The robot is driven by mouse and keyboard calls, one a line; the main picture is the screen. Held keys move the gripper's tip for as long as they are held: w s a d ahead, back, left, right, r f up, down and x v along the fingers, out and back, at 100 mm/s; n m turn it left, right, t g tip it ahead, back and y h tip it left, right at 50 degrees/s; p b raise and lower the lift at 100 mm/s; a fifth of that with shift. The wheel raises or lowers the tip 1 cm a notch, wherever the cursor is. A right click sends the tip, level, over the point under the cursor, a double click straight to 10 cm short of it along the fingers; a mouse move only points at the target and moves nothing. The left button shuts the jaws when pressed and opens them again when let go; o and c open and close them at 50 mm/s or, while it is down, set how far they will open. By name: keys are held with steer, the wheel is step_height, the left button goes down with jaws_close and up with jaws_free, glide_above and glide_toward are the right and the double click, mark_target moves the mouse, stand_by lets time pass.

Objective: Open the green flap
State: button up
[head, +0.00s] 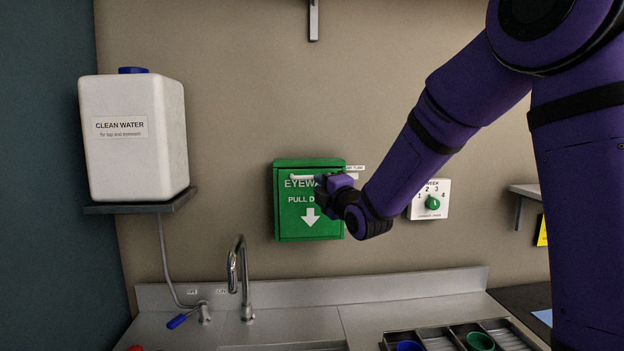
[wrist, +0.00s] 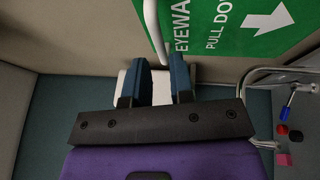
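The green flap (head: 290,220) is the front of a wall box with white "EYEWASH"-like lettering, "PULL DO…" and a down arrow. It looks shut and upright. A white bar handle (head: 303,177) runs across its upper part. The flap (wrist: 262,40) and the handle (wrist: 153,25) also show in the wrist view. My gripper (head: 326,186) is in front of the flap's right half, hiding part of the lettering. In the wrist view my gripper (wrist: 162,68) has its two fingers apart. The handle's end lies near the gap between them; I cannot tell whether it is inside.
A white water container (head: 135,150) stands on a shelf at left. A dial (head: 433,202) is on the wall right of the flap. Below are a steel counter with a tap (head: 240,275) and a tray (head: 455,338) with cups. The wall left of the flap is clear.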

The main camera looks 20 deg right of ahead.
steer(key=shift+x, duration=2.75)
steer(key=shift+c, duration=0.2)
jaws_close()
